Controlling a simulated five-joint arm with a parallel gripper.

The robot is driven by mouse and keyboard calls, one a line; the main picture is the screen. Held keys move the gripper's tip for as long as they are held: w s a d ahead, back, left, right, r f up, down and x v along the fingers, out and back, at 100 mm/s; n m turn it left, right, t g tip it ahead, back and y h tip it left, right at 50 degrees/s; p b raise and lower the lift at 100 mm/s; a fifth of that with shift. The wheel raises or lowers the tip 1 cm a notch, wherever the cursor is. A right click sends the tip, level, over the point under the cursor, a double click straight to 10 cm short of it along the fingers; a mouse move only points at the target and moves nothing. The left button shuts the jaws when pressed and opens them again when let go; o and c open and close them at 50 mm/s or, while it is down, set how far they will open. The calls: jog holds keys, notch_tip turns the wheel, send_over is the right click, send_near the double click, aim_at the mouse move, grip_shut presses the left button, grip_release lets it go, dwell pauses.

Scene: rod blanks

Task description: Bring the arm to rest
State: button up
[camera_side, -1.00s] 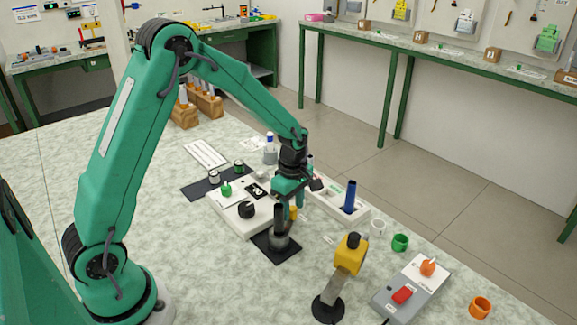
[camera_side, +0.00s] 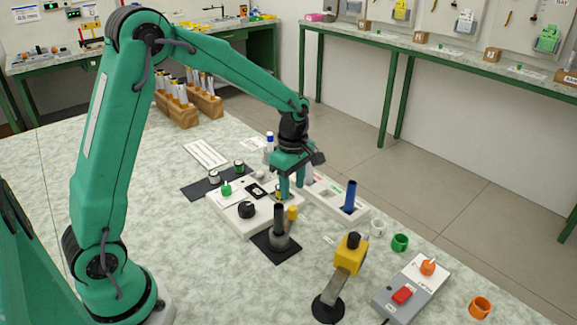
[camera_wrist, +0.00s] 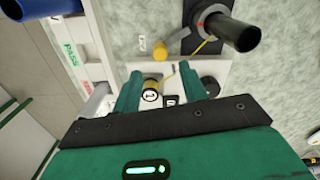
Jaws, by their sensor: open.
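My gripper (camera_side: 291,188) hangs over the white control panel (camera_side: 231,212), fingers pointing down, open and empty. In the wrist view my gripper (camera_wrist: 160,82) shows two separated green fingers, with the panel between and beyond them. A dark rod (camera_side: 279,217) stands upright in a grey holder (camera_side: 280,242) on a black mat (camera_side: 262,247), in front of and apart from the gripper. The dark rod also shows in the wrist view (camera_wrist: 238,33). A blue rod (camera_side: 350,194) stands in the white sorting tray (camera_side: 325,201), to the right of the gripper.
A yellow device (camera_side: 350,256) on a black stand and a grey box with a red button (camera_side: 402,295) stand at the front right. Several coloured rings lie nearby, including a green one (camera_side: 400,242). Wooden racks (camera_side: 177,108) stand behind. The table's left part is clear.

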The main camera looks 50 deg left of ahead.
jog(key=shift+r, duration=0.1)
jog(key=s+d+r+m+t, duration=0.1)
jog(key=s+r+m+t, duration=0.1)
jog(key=s+r+m, duration=0.5)
jog(key=s+d+r+m+t, duration=0.1)
jog(key=s+r+m+t, duration=0.2)
jog(key=s+r+m, duration=0.4)
jog(key=s+m, duration=0.6)
jog(key=s, duration=0.1)
jog(key=shift+s+r+t, duration=0.2)
jog(key=shift+r+t, duration=0.05)
jog(key=shift+t, duration=0.05)
